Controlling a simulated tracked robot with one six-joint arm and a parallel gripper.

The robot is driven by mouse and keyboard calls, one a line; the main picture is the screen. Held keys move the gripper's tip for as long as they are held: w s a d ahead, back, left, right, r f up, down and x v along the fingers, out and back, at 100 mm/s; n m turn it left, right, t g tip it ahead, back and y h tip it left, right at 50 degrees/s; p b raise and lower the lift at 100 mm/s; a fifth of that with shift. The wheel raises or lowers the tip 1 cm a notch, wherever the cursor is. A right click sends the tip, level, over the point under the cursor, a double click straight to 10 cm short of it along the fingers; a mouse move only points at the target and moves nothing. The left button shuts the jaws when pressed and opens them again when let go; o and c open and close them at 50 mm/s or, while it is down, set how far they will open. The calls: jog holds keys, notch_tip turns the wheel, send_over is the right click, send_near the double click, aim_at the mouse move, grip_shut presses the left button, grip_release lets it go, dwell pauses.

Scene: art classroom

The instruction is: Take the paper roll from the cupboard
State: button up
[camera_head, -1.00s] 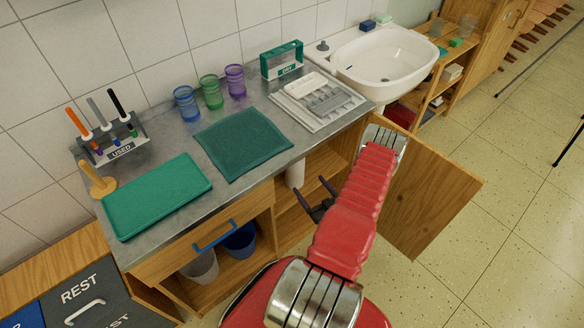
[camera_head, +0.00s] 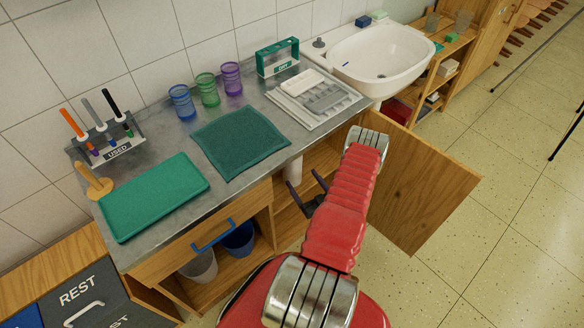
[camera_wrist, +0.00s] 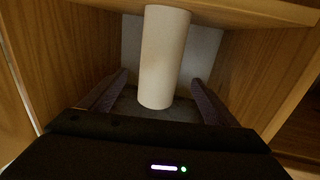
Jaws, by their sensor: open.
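The white paper roll (camera_wrist: 163,58) stands upright inside the wooden cupboard in the wrist view. In the head view only a part of the roll (camera_head: 293,170) shows below the counter edge. My gripper (camera_wrist: 160,88) is open, with one dark finger on each side of the roll's lower part and a gap on both sides. In the head view my gripper (camera_head: 308,190) is at the cupboard opening, partly hidden by my red arm. The cupboard door (camera_head: 425,190) stands open to the right.
The cupboard's wooden side walls (camera_wrist: 262,55) are close on both sides of the fingers. The metal counter (camera_head: 190,135) above carries a green tray (camera_head: 154,197), a green cloth (camera_head: 240,140) and cups. A blue bin (camera_head: 239,238) stands in the left compartment.

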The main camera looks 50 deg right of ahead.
aim_at(297, 172)
jog(key=shift+x, duration=2.35)
jog(key=x, duration=0.5)
jog(key=shift+r, duration=0.1)
jog(key=shift+c, duration=0.3)
jog(key=c, duration=1.1)
jog(key=shift+r, duration=5)
